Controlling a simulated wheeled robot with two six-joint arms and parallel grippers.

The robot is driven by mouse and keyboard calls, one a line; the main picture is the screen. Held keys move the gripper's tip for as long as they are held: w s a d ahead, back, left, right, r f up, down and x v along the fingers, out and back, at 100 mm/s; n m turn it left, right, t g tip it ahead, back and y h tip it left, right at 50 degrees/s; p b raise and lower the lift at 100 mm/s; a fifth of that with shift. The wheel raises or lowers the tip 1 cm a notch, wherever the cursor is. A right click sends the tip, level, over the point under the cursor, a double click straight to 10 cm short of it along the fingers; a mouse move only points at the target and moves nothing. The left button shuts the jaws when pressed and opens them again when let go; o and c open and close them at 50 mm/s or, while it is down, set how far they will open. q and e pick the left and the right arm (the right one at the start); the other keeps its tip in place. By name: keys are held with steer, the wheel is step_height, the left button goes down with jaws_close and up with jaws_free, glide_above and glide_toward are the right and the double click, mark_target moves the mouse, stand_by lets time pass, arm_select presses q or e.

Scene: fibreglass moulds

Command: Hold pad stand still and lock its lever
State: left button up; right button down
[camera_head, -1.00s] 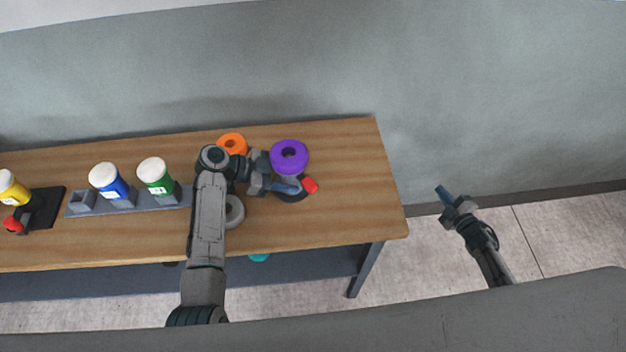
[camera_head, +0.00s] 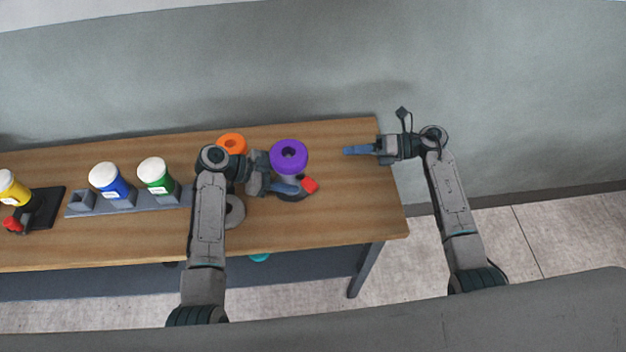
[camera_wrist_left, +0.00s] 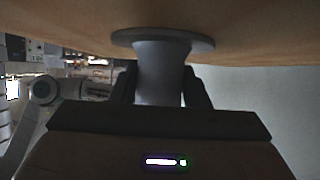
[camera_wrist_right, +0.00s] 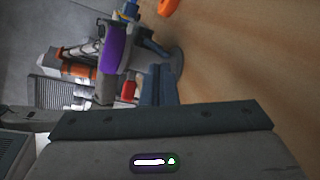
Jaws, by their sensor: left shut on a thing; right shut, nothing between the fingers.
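The pad stand has a purple ring pad (camera_head: 289,154) on top of a grey post (camera_wrist_left: 158,75), with a round base (camera_wrist_left: 165,38) on the table. Its red lever (camera_head: 310,184) points right; part of it also shows in the right wrist view (camera_wrist_right: 128,90). My left gripper (camera_head: 298,190) is shut on the post, one finger on each side in the left wrist view, below the purple pad. My right gripper (camera_head: 348,151) is shut and empty above the table's right end, pointing left, to the right of the pad and apart from the lever.
An orange ring pad (camera_head: 232,143) stands behind my left wrist. A grey ring (camera_head: 235,209) lies partly hidden by my left arm. Green (camera_head: 156,175) and blue (camera_head: 110,182) jars stand in a grey rack to the left. The table's right end (camera_head: 365,205) is bare.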

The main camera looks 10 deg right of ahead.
mark_target(314, 185)
steer(key=shift+s+a+f+n+g, duration=0.1)
steer(key=shift+s+a+n+g, duration=0.1)
steer(key=shift+s+n+g, duration=0.25)
steer(key=shift+s+a, duration=0.9)
steer(key=shift+a, duration=0.25)
steer(key=shift+s+a, duration=0.9)
steer(key=shift+a, duration=0.3)
steer(key=shift+s+a, duration=0.9)
steer(key=shift+a, duration=0.25)
steer(key=shift+s+a, duration=0.25)
steer(key=shift+a, duration=0.05)
steer(key=shift+s+a, duration=0.7)
steer(key=shift+a, duration=0.15)
steer(key=shift+s+a, duration=0.65)
steer(key=shift+a, duration=0.2)
stand_by(2.0)
